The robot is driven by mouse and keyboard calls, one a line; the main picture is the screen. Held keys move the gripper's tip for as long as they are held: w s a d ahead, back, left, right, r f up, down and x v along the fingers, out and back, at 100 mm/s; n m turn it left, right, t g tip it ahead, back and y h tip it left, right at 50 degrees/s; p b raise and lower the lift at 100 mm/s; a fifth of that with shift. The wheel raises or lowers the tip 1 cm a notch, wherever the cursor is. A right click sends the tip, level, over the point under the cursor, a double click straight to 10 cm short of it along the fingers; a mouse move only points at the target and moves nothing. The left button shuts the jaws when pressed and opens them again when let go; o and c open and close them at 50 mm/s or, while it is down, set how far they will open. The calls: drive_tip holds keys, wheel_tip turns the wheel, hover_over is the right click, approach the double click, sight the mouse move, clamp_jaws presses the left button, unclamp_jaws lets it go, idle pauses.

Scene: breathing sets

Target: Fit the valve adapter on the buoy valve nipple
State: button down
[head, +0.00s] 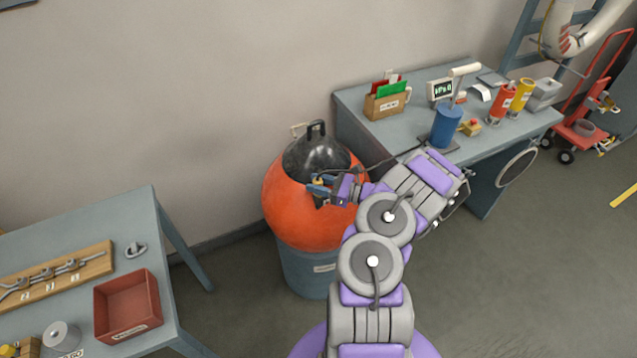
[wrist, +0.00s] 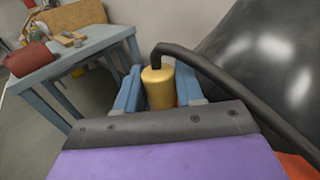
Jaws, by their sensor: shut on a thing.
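The buoy (head: 300,213) is a large orange ball with a black top (head: 316,152) and a lifting eye, sitting in a blue-grey drum-like stand. My gripper (head: 318,187) is at the upper front of the buoy, by the edge of the black top. It is shut on the brass-coloured valve adapter (wrist: 158,87), a short upright cylinder between the blue fingers. A black hose (wrist: 222,78) leaves the adapter's top and bends away to the right. The adapter also shows small in the head view (head: 318,181). The valve nipple is hidden, so I cannot tell whether the adapter touches it.
A workbench (head: 352,97) at the back right holds a blue pump (head: 447,125), a file box (head: 386,104) and bottles. A table (head: 150,225) at the left holds a red tray (head: 127,305) and a wrench board (head: 60,273). The wall is close behind the buoy.

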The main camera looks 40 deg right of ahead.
sight(318, 180)
drive_tip(key=shift+r, duration=0.15)
drive_tip(key=shift+r+p, duration=1.4)
drive_tip(key=shift+r, duration=1.1)
drive_tip(key=w+a+r+n+g+y, duration=0.1)
drive_tip(key=a+r, duration=0.3)
drive_tip(key=a, duration=0.6)
drive_tip(key=w+a+r+n+g+y, duration=0.2)
drive_tip(key=w+a+r, duration=0.2)
drive_tip(key=a, duration=0.6)
drive_tip(key=w+a+r+n+g+y, duration=0.1)
drive_tip(key=w+a+r+y, duration=0.1)
drive_tip(key=a, duration=0.8)
wheel_tip(318, 180, up, 3)
drive_tip(key=shift+w+f+n+g, duration=0.2)
drive_tip(key=shift+w+n+g, duration=0.15)
drive_tip(key=shift+w, duration=0.35)
drive_tip(key=shift+d, duration=0.1)
